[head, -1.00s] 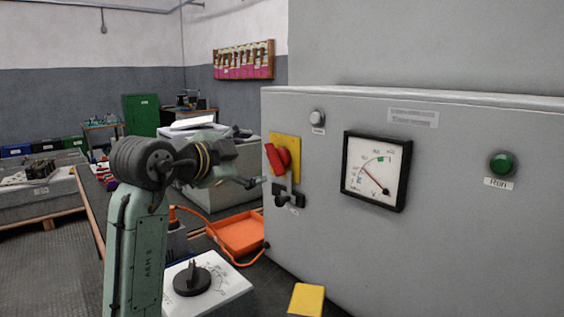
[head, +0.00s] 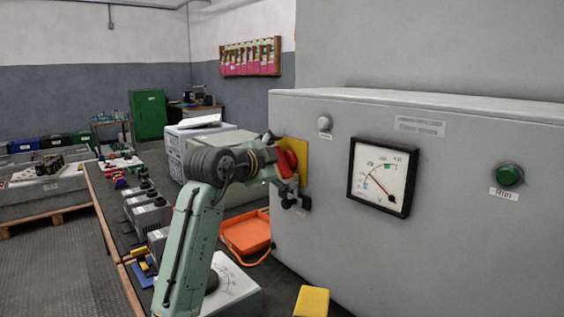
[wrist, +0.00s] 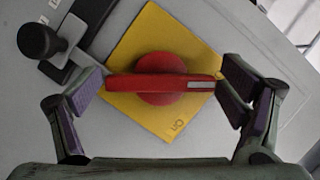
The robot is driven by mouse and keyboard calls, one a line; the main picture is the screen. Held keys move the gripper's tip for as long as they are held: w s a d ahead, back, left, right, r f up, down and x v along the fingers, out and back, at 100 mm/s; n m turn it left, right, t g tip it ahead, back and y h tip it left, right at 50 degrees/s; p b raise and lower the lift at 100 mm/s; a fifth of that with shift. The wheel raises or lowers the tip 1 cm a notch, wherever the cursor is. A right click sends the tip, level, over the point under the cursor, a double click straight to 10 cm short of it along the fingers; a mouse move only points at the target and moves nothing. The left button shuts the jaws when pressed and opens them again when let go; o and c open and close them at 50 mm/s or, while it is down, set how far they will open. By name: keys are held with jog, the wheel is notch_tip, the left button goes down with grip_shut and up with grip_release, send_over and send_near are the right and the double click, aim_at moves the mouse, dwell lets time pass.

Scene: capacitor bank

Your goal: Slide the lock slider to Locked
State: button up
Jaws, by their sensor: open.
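The lock slider is a black knob (wrist: 38,42) on a dark track beside the yellow plate, at the upper left of the wrist view. In the head view the slider (head: 304,203) sits low on the panel, partly hidden by my gripper. My gripper (wrist: 164,84) is open in front of the red rotary handle (wrist: 160,84) on its yellow plate (wrist: 140,50), one finger near each end of the handle. I cannot tell whether they touch. The slider knob is outside the fingers, beyond the left one. In the head view my gripper (head: 286,180) is at the panel.
The grey cabinet (head: 440,245) carries a gauge (head: 382,176), a green Run button (head: 509,175) and a pale lamp or button (head: 324,123). An orange tray (head: 246,232), a white dial box (head: 232,284) and a yellow block (head: 312,301) lie below, in front of the cabinet.

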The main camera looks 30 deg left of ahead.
jog(key=shift+c, duration=0.6)
jog(key=c, duration=1)
jog(key=shift+r+n+p, duration=0.2)
jog(key=shift+n+p, duration=0.1)
jog(key=shift+p, duration=0.45)
jog(key=shift+c, duration=0.2)
jog(key=shift+h+p, duration=0.3)
jog(key=shift+f+n+g, duration=0.2)
jog(key=shift+n+g, duration=0.1)
jog(key=shift+n, duration=0.1)
jog(key=o, duration=1.2)
jog(key=shift+c, duration=0.2)
